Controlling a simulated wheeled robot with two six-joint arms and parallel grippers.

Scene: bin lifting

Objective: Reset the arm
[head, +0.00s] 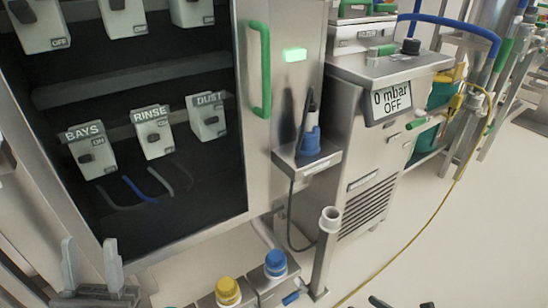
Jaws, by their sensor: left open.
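My left gripper (90,262) is at the lower left corner, with its two grey fingers pointing up and spread apart. It is open and nothing shows between the fingers. It stands in front of the lower edge of the dark-backed cabinet (150,210) and touches nothing that I can make out. My right gripper cannot be made out. Small dark shapes at the bottom edge are too cut off to identify.
Switch boxes labelled BAYS (91,152), RINSE (153,133) and DUST (207,117) are in the cabinet. Yellow-capped (228,291) and blue-capped (275,264) containers stand below. A metal machine (375,130) reads 0 mbar OFF. A yellow cable (415,236) crosses open floor.

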